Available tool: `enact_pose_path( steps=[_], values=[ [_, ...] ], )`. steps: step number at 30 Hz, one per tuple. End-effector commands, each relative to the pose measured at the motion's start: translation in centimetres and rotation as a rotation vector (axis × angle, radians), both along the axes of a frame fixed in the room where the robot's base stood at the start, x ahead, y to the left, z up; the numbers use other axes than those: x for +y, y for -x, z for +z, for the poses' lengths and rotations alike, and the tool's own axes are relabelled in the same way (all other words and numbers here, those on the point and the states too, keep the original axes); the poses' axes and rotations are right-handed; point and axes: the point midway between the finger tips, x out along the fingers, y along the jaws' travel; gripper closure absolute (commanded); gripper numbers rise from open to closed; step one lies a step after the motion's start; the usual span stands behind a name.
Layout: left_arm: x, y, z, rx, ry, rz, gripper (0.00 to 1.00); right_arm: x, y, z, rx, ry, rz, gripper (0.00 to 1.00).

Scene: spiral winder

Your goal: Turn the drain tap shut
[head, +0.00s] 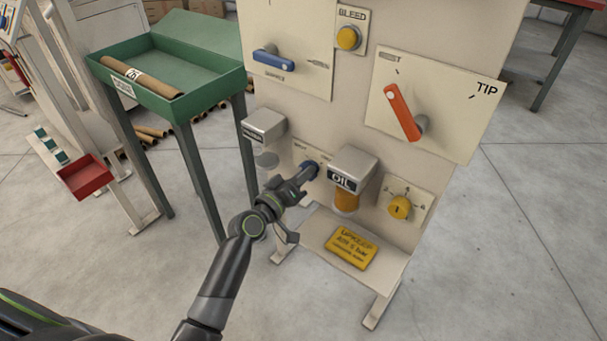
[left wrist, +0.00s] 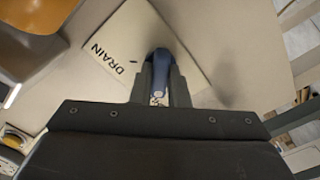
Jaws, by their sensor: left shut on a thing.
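The drain tap has a blue handle (left wrist: 160,72) on a cream plate (left wrist: 110,55) marked DRAIN in the left wrist view. In the head view the blue handle (head: 310,169) shows at the lower panel, left of the oil unit. My left gripper (left wrist: 160,85) is shut on the blue handle, with one finger on each side of it. In the head view my left gripper (head: 303,178) reaches in from the lower left and covers part of the tap and its plate. My right gripper is in neither view.
An oil unit (head: 355,166) with an amber bowl stands close right of my gripper, and a grey-capped unit (head: 264,125) is at its upper left. A yellow knob (head: 400,207), red TIP lever (head: 402,112) and blue lever (head: 273,60) are on the panel.

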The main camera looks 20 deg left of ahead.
Motion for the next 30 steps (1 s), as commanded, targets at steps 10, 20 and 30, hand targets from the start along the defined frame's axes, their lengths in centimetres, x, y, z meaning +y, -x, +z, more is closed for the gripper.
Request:
enact_pose_path(
  steps=[10, 20, 30],
  values=[
    [0.0, 0.1, -0.2, 0.005, 0.003, -0.001, 0.72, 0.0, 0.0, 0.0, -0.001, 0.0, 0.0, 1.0],
    [0.0, 0.0, -0.1, 0.001, 0.001, -0.001, 0.64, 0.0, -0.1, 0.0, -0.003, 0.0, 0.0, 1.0],
    [1.5, 4.0, -0.2, 0.003, -0.001, 0.001, 0.64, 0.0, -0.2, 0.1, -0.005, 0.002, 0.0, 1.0]
  ],
)
